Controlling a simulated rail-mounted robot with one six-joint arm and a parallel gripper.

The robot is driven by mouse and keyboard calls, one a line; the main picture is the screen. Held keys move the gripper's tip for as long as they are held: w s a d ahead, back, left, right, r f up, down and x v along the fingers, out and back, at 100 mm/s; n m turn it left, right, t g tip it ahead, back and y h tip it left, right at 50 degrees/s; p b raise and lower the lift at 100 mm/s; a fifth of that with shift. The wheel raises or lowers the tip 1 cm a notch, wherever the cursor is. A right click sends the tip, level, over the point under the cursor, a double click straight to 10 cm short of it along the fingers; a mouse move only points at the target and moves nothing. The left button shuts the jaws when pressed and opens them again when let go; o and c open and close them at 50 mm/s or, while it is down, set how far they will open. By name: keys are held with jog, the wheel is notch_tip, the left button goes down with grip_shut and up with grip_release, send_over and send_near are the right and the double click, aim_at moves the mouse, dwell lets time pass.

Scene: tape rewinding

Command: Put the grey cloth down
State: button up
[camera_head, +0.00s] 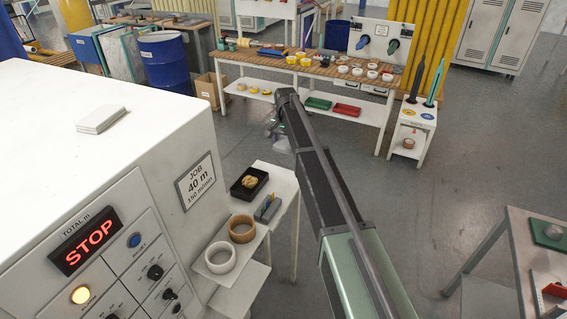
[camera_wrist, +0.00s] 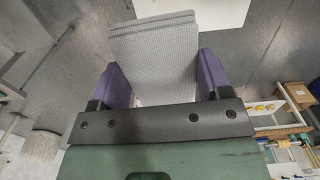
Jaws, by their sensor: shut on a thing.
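In the wrist view my gripper (camera_wrist: 158,72) has its two purple fingers on either side of the grey cloth (camera_wrist: 152,48), a folded, fine-textured pad in layers. The fingers are shut on it and it sticks out beyond them. In the head view my arm reaches away from the camera, and my gripper (camera_head: 273,128) is small and partly hidden behind the arm. A pale patch of the cloth (camera_head: 281,145) shows just below it, in the air above the floor.
A white machine with a flat pale pad (camera_head: 100,119) on top stands left. A small white stand (camera_head: 262,236) holds tape rolls (camera_head: 242,229) and a black tray (camera_head: 249,183). Open floor (camera_head: 440,170) lies right of my arm.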

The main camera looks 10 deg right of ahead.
aim_at(285, 184)
notch_tip(285, 184, down, 20)
jog(key=b, duration=2.1)
jog(key=shift+r, duration=0.25)
jog(key=shift+f, duration=0.25)
jog(key=o, duration=0.8)
jog(key=shift+r, duration=0.1)
jog(key=shift+o, duration=0.2)
notch_tip(285, 184, up, 13)
jog(key=p, duration=1.3)
jog(key=s+n, duration=0.7)
jog(key=s, duration=3.5)
notch_tip(285, 184, down, 7)
jog(key=b, duration=0.6)
jog(key=shift+w+d+b, duration=0.2)
jog(key=shift+d+b, duration=0.1)
jog(key=shift+b, duration=0.1)
jog(key=shift+o, duration=0.3)
jog(key=shift+r+p, duration=0.4)
jog(key=shift+r, duration=0.1)
